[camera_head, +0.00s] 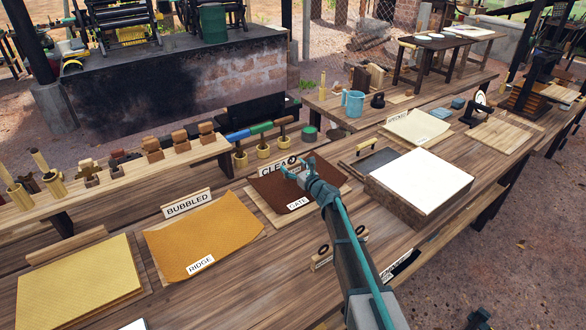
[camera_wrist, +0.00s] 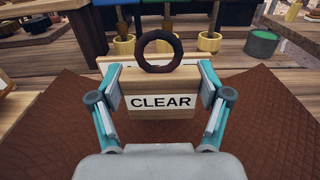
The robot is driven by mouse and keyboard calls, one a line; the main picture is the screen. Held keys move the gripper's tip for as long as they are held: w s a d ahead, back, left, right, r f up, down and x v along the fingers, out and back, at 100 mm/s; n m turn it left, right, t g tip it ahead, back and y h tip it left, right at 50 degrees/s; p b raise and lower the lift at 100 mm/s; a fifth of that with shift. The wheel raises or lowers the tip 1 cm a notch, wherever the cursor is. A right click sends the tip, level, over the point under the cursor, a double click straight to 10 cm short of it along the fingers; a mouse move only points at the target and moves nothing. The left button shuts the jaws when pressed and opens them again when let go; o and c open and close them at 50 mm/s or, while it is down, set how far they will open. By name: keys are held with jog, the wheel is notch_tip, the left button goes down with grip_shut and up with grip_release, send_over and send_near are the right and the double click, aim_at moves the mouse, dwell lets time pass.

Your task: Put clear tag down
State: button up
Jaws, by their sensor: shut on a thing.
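The clear tag (camera_wrist: 160,103) is a small wooden block with a white CLEAR label and a dark ring (camera_wrist: 160,47) on its top. My gripper (camera_wrist: 160,84) is shut on it, one finger at each side. In the head view, the clear tag (camera_head: 274,168) is partly hidden by my gripper (camera_head: 292,167), at the back edge of a dark brown sheet (camera_head: 330,180). The sheet carries a GATE label (camera_head: 298,204). Another pale wooden piece shows just behind the tag in the wrist view. I cannot tell whether the tag touches it.
An orange sheet (camera_head: 205,235) with BUBBLED (camera_head: 187,203) and RIDGE labels lies to the left. A white-topped block (camera_head: 420,182) stands to the right. Brass cups (camera_head: 263,151) and a green tin (camera_head: 309,134) stand behind.

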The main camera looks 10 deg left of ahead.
aim_at(294, 170)
jog(key=shift+f, duration=0.8)
jog(key=shift+f, duration=0.2)
jog(key=o, duration=1.1)
jog(key=shift+r, duration=0.15)
jog(key=shift+r+p, duration=0.2)
jog(key=shift+p, duration=0.15)
jog(key=v, duration=0.1)
jog(key=b+v, duration=0.2)
jog(key=shift+s+f, duration=0.2)
jog(key=shift+f, duration=0.05)
jog(key=shift+s+d+r, duration=0.1)
jog(key=shift+s+d, duration=0.2)
jog(key=shift+d, duration=0.05)
